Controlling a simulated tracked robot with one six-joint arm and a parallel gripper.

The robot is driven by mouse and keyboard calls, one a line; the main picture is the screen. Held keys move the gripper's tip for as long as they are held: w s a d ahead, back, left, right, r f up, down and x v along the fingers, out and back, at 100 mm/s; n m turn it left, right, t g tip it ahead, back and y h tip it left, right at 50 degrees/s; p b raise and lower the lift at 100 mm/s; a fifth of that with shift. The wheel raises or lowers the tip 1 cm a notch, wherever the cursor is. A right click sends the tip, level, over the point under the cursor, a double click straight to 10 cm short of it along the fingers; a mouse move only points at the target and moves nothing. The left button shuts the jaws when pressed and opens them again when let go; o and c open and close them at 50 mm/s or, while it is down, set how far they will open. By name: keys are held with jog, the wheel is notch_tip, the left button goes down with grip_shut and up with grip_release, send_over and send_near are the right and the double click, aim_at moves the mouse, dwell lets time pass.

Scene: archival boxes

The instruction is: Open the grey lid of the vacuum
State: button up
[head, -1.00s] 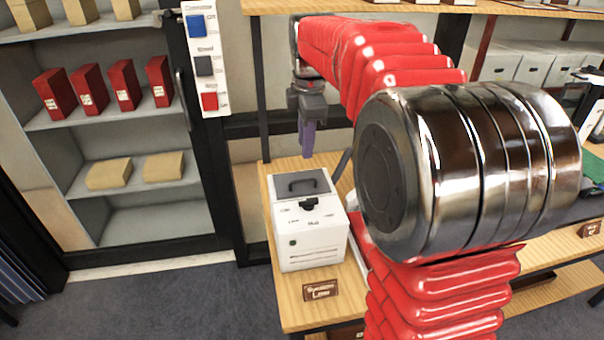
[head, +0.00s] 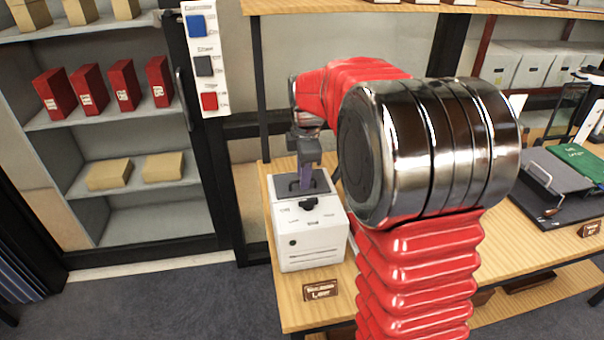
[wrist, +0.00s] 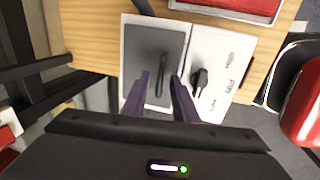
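The vacuum is a white box (head: 312,242) on the wooden bench, with a black knob (head: 309,203) on its top. Its grey lid (head: 322,184) lies flat at the back of the top and carries a dark handle. The lid (wrist: 146,62) and handle (wrist: 161,77) also show in the wrist view, with the knob (wrist: 199,82) to the right. My gripper (head: 306,185) points down over the lid. In the wrist view its two purple fingers (wrist: 160,85) are apart, with the handle between their lines and nothing held. Contact with the handle cannot be told.
A small brown label plate (head: 320,290) stands in front of the vacuum on the bench (head: 540,255). A dark press-like board (head: 548,195) lies to the right. A shelf cabinet with red boxes (head: 125,85) stands left.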

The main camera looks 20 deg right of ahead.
grip_shut()
jog(key=shift+a, duration=0.1)
dwell(1.3)
